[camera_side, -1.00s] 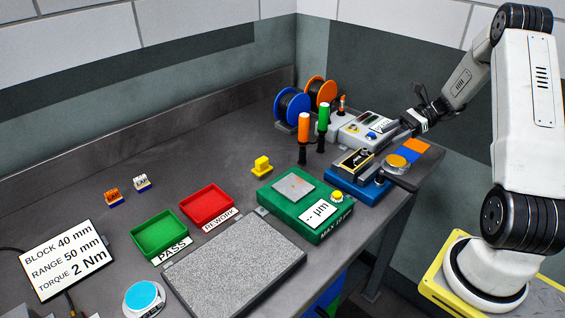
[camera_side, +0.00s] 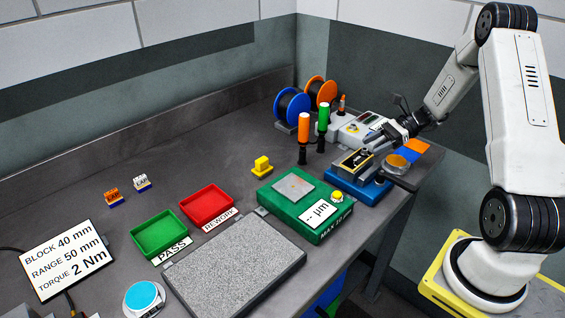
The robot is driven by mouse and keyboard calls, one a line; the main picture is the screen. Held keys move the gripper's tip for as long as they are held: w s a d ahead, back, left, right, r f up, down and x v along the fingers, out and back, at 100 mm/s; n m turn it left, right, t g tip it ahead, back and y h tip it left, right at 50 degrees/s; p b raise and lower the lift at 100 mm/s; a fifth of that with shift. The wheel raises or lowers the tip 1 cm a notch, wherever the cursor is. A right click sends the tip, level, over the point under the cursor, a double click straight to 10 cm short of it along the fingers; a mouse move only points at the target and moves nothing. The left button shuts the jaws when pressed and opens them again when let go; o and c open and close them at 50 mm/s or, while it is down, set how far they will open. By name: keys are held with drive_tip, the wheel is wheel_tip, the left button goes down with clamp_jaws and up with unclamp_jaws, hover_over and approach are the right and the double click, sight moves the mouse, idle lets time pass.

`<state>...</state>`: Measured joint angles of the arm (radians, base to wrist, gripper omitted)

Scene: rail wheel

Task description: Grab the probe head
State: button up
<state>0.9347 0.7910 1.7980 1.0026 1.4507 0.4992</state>
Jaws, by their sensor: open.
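I cannot tell for certain which thing is the probe head. A small yellow piece (camera_side: 262,166) stands alone on the bench, left of the green gauge box (camera_side: 301,224) with the µm display. My gripper (camera_side: 374,143) is open, over or just behind the blue fixture (camera_side: 350,188) at the right end of the bench. A black and gold block (camera_side: 354,162) sits on this fixture, close to the fingertips. The gap between the jaws is too small to see clearly, and I see nothing held. The yellow piece is well left of my gripper.
Orange-handled (camera_side: 304,128) and green-handled (camera_side: 323,116) tools stand upright left of the gripper. A grey-white device (camera_side: 350,130) is behind it. A round orange-topped part (camera_side: 397,162) is to its right. A red tray (camera_side: 207,205), a green tray (camera_side: 159,234) and a granite plate (camera_side: 236,265) lie left.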

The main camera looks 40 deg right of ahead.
drive_tip(key=shift+x, duration=0.9)
clamp_jaws()
idle(1.0)
